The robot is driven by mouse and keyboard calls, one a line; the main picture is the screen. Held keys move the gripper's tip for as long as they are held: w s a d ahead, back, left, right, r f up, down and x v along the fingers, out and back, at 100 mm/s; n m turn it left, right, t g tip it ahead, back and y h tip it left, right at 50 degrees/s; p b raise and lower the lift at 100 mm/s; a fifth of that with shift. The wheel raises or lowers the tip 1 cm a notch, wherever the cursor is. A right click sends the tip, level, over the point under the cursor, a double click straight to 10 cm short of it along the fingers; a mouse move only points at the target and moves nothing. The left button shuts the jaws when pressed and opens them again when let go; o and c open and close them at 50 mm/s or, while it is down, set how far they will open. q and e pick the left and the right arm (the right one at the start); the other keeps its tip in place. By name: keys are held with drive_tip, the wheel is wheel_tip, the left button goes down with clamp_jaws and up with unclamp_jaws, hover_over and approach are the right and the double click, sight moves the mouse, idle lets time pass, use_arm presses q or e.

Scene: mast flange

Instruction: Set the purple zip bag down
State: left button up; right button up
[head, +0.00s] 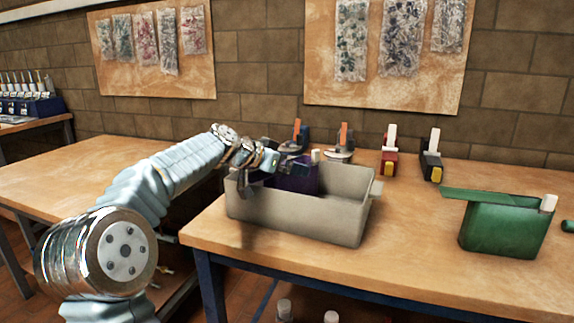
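The purple zip bag (299,179) is in the left part of the grey bin (300,219), its upper part showing above the near wall and a pale tab at its top right. The wall hides its lower part, so I cannot see whether it touches the bin floor. My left gripper (268,172) is over the bin's left end, at the bag's top left, and covers part of it. Its dark fingers look spread apart, with no clear grip on the bag. My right gripper is not in view.
A green zip bag (502,228) stands on the wooden table (412,237) at right. Several tape dispensers, such as a red one (389,160), line the back. Clear tabletop lies between bin and green bag. Filled bags hang on wall boards (278,68).

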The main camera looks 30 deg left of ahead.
use_arm(q)
drive_tip(key=b+v, duration=0.2)
drive_tip(key=v, duration=1)
drive_tip(key=shift+b, duration=0.4)
